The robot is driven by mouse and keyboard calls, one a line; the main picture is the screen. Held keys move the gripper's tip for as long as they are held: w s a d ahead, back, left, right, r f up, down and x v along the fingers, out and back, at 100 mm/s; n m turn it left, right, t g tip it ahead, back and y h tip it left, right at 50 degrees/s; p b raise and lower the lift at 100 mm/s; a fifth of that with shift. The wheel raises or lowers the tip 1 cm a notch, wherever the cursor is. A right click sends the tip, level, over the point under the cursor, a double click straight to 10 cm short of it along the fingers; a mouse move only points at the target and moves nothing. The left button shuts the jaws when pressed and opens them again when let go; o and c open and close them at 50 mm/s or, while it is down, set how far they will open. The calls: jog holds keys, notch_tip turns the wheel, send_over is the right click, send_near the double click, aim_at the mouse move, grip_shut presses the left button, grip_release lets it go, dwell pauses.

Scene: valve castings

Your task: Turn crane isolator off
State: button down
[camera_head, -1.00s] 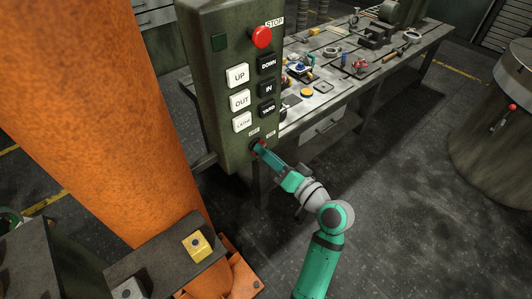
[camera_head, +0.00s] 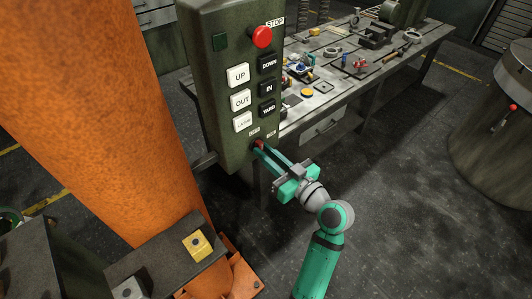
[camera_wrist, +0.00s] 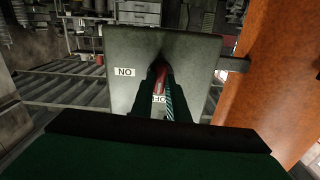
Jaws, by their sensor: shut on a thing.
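The crane isolator is a small red handle (camera_head: 259,143) at the bottom of the dark green control box. Two small labels sit just above it in the head view. In the wrist view the red handle (camera_wrist: 161,80) stands between my fingers, and its exact angle is hard to tell. The ON label (camera_wrist: 124,72) reads upside down at left, and the OFF label (camera_wrist: 159,99) shows between the fingers, partly hidden. My gripper (camera_head: 262,148) is shut on the handle, with its fingers reaching up from the lower right.
The control box (camera_head: 215,90) carries a red STOP button (camera_head: 262,37) and several push buttons above the handle. A thick orange column (camera_head: 110,110) stands close at left. A workbench (camera_head: 410,60) with loose parts lies behind.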

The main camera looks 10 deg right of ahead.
jog(key=shift+d+f+n, duration=0.1)
jog(key=shift+n, duration=0.4)
jog(key=c, duration=1.7)
grip_release()
jog(key=v, duration=1.1)
